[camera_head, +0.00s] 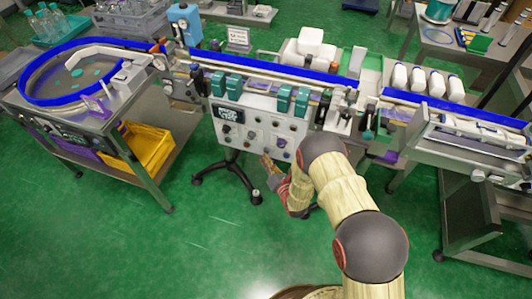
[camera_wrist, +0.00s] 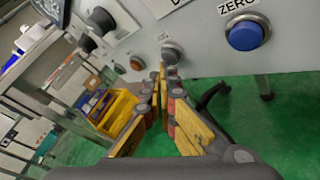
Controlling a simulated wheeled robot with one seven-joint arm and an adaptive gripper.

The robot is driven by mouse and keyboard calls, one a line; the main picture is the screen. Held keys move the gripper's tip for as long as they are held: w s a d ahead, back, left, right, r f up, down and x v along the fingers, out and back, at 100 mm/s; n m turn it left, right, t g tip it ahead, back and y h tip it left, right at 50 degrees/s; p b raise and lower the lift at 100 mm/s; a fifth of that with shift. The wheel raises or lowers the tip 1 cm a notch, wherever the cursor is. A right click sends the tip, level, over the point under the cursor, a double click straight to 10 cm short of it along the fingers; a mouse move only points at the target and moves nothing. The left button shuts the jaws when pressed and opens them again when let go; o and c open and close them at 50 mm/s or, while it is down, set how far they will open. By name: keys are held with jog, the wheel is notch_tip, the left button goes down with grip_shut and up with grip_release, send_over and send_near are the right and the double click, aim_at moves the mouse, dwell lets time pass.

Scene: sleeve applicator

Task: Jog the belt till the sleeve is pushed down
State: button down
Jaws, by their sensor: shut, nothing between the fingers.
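My gripper (camera_head: 267,160) is shut and empty, low in front of the panel's lower part. In the wrist view its closed fingertips (camera_wrist: 160,74) point at the panel's lower edge, just below a grey round button (camera_wrist: 172,52). I cannot tell if they touch it. A blue button (camera_wrist: 248,33) labelled ZERO is to the right. I cannot make out the sleeve.
White bottles (camera_head: 420,80) stand at the right behind the line. A black-footed stand (camera_head: 232,165) is under the panel. The green floor in front is clear.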

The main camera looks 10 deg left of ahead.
jog(key=shift+w+b, duration=0.3)
jog(key=shift+w, duration=0.15)
dwell(0.8)
jog(key=shift+s, duration=0.95)
jog(key=shift+s+a+p, duration=0.15)
jog(key=shift+s+p, duration=0.05)
jog(key=shift+s, duration=1)
jog(key=shift+s+a+p, duration=0.1)
jog(key=shift+s+p, duration=0.05)
jog(key=shift+s, duration=1.05)
jog(key=shift+r, duration=0.15)
dwell(1.1)
